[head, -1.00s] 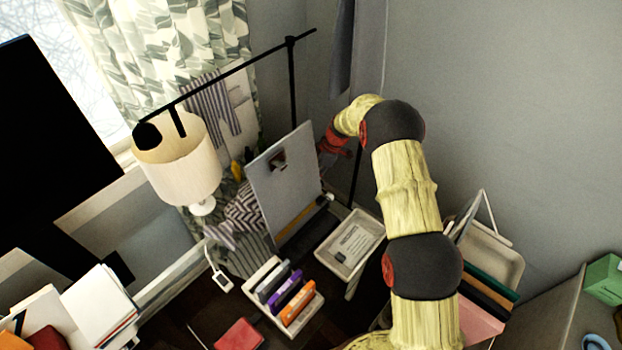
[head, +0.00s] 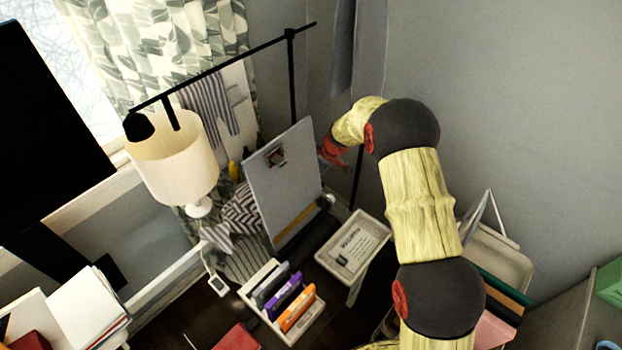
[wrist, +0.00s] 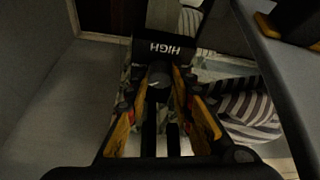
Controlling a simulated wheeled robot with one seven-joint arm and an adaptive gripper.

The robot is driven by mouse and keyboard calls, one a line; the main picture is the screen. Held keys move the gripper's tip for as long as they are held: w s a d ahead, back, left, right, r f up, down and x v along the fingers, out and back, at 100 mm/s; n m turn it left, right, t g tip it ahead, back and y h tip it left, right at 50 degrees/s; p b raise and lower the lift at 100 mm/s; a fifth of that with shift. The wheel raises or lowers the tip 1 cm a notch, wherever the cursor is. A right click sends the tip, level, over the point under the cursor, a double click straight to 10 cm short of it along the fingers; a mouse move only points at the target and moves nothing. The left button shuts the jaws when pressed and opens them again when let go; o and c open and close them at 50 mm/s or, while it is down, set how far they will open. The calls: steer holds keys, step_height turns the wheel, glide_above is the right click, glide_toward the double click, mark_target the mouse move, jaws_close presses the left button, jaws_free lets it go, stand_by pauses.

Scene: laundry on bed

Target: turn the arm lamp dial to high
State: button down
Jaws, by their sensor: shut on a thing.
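The arm lamp has a thin black boom (head: 230,66) on a black pole (head: 292,85) in the head view, with a small black head (head: 138,127) at its left end. In the wrist view, the dark round dial (wrist: 158,78) with a pale pointer mark sits between the fingers, below a black plate with the word HIGH (wrist: 172,48), seen upside down. My gripper (wrist: 159,90) is shut on the dial. In the head view, my red gripper (head: 332,153) is by the pole, behind the clipboard's right edge, and its fingertips and the dial are hidden.
A grey clipboard (head: 283,185) stands close to the left of my gripper. A pale tray (head: 352,243), a rack of coloured cases (head: 268,325) and a cream-shaded lamp (head: 172,172) stand nearby. The grey wall (head: 530,90) is on the right.

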steer(key=c, duration=1.6)
jaws_free()
steer(key=shift+o, duration=0.2)
steer(key=v, duration=1.2)
